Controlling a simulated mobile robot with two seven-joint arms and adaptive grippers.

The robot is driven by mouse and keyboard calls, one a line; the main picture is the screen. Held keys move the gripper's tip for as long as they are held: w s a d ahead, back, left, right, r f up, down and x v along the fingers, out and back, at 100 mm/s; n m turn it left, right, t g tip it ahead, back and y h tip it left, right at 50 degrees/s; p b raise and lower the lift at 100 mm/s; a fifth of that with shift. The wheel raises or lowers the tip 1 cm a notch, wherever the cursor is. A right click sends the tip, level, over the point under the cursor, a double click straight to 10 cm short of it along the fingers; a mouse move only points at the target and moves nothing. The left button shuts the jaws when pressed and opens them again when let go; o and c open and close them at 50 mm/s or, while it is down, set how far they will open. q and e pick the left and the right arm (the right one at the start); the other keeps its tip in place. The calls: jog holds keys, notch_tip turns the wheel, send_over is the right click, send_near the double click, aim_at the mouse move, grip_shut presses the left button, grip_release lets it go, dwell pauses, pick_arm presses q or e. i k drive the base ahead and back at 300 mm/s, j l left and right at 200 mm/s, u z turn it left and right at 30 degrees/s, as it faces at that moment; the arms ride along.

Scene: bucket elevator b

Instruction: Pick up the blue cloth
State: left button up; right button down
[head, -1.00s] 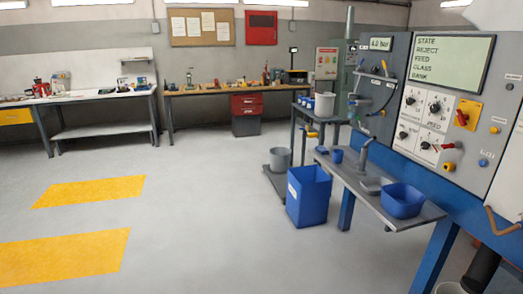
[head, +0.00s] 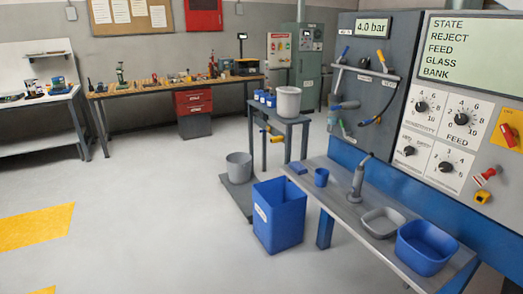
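A small flat blue piece (head: 295,167), which looks like the folded blue cloth, lies at the far left end of the grey bench (head: 343,207). It is too small to make out its folds. A blue cup (head: 321,177) stands just to its right, apart from it. Neither of my grippers is in the head view, so nothing is seen touching the blue piece.
A grey tray (head: 383,222) and blue basin (head: 427,248) sit on the bench beside an upright grey tool (head: 358,180). A blue bin (head: 279,214) stands on the floor before the bench. A control panel (head: 460,120) rises behind. The floor at left is clear.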

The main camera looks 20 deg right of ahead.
aim_at(296, 166)
jog(key=i+z, duration=0.3)
jog(key=i+j+z, duration=0.35)
jog(key=i, duration=0.15)
jog(key=i+j+z, duration=0.15)
jog(key=i+z, duration=0.15)
jog(key=i, duration=0.05)
